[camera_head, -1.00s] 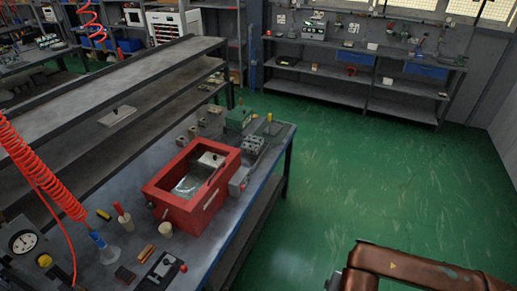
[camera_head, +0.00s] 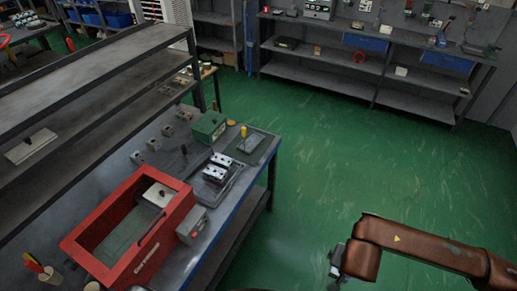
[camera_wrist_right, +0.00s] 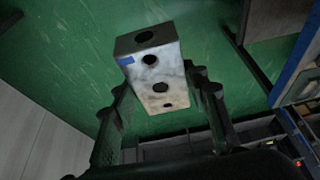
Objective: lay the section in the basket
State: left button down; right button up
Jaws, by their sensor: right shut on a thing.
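My right gripper (camera_wrist_right: 160,86) is shut on a pale metal block (camera_wrist_right: 158,78), which I take to be the section. It has several round dark holes and a small blue mark, and both fingers flank it. In the head view my right gripper (camera_head: 337,262) hangs at the lower right over the green floor, apart from the bench. A red open-topped box (camera_head: 160,243) stands on the bench at the lower left, with a grey-green surface and a pale block with a dark knob (camera_head: 160,194) inside. I cannot make out a separate basket in it. My left gripper is out of view.
The bench (camera_head: 225,228) holds a grey tray with metal blocks (camera_head: 216,169), a green box (camera_head: 209,127) and a dark green mat (camera_head: 254,147) beyond the red box. A raised shelf (camera_head: 90,80) runs along its left side. Green floor lies open between bench and back shelves.

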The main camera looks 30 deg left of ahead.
aim_at(179, 172)
jog(key=i, duration=4)
jog(key=u, duration=5.1)
jog(key=i, duration=1.3)
